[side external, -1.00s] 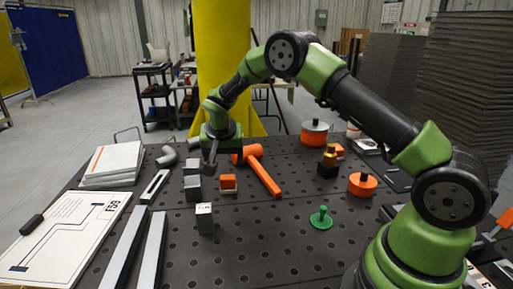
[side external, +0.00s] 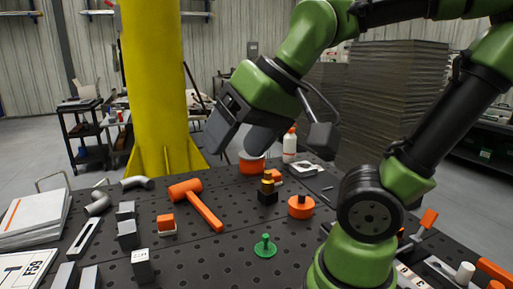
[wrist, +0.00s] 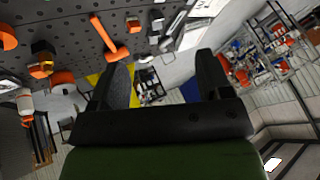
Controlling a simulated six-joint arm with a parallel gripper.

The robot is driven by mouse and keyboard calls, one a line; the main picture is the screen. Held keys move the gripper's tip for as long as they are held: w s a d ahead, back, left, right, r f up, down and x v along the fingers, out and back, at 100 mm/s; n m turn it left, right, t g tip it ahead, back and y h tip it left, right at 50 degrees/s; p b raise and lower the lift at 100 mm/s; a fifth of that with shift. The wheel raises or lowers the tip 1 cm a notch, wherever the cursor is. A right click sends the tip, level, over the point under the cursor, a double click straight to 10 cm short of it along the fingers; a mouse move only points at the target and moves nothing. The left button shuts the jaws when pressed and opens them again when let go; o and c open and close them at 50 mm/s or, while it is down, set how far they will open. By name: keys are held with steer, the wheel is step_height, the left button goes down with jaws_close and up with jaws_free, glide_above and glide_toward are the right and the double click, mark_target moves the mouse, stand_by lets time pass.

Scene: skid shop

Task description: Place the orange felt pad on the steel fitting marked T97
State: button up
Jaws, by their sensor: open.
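My gripper (side external: 243,135) is raised well above the far part of the table, open and empty. In the wrist view its two fingers (wrist: 163,78) stand wide apart with nothing between them. Several grey steel blocks stand in a row at the table's left: a far one (side external: 125,210), a middle one (side external: 128,236) and a near one (side external: 143,267). The near block has a small dark mark on its top; I cannot read T97 on any.
An orange mallet (side external: 205,210) lies behind the orange piece. A black-and-yellow stack (side external: 267,190), an orange knobbed disc (side external: 301,207) and a green knobbed piece (side external: 265,246) stand to the right. White panels (side external: 30,225) lie at left. The front middle of the perforated table is clear.

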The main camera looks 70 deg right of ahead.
steer(key=shift+o, duration=0.4)
steer(key=s, duration=0.2)
steer(key=s+a, duration=0.1)
steer(key=shift+f+n+t+y, duration=0.3)
steer(key=shift+f+n, duration=0.1)
steer(key=shift+d, duration=0.1)
steer(key=m+g+h, duration=0.4)
steer(key=m+h, duration=0.2)
glide_above(165, 217)
steer(key=s+a, duration=0.1)
steer(key=a, duration=0.1)
steer(key=f, duration=2.3)
steer(key=shift+s+f, duration=0.15)
steer(key=shift+s, duration=0.05)
steer(key=shift+x, duration=3.15)
steer(key=shift+s, duration=0.15)
